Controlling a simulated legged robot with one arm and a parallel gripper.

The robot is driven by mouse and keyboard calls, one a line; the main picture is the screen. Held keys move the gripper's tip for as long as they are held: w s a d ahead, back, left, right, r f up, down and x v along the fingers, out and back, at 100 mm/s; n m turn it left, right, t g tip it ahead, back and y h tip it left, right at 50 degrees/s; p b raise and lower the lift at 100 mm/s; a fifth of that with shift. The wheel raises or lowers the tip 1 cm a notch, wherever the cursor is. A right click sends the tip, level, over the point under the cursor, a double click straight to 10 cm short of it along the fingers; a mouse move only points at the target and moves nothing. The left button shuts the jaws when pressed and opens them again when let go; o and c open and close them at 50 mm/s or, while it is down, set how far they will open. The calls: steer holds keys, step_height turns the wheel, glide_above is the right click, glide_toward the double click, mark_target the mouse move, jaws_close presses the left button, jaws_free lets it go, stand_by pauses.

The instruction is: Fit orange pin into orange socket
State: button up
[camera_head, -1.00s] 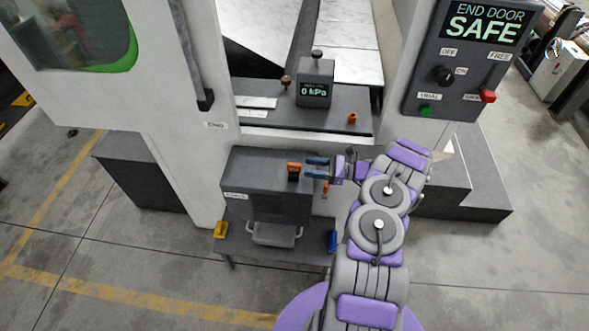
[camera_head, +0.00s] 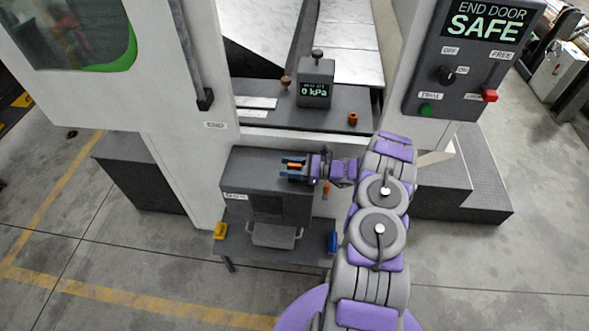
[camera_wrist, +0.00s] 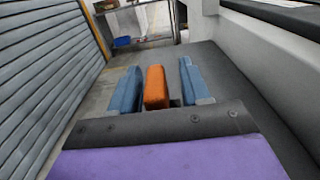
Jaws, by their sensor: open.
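An orange pin (camera_head: 294,166), block-like in the wrist view (camera_wrist: 156,88), stands on top of the dark grey box (camera_head: 250,165). My gripper (camera_head: 288,166) has come to it from the right, its blue fingers on either side of the pin. In the wrist view my gripper (camera_wrist: 160,88) is open, with gaps between the pin and both fingers. A small orange cylindrical piece (camera_head: 353,118) on the shelf behind looks like the orange socket; its opening is too small to make out.
The dark shelf (camera_head: 340,124) holds a gauge unit (camera_head: 315,82) reading 0 kPa and a brown knob (camera_head: 286,81). A yellow block (camera_head: 220,230) and a blue block (camera_head: 332,242) sit on the lower table. A control panel (camera_head: 465,60) stands at right.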

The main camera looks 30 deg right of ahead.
jaws_close()
stand_by(0.3)
steer(key=shift+r, duration=0.1)
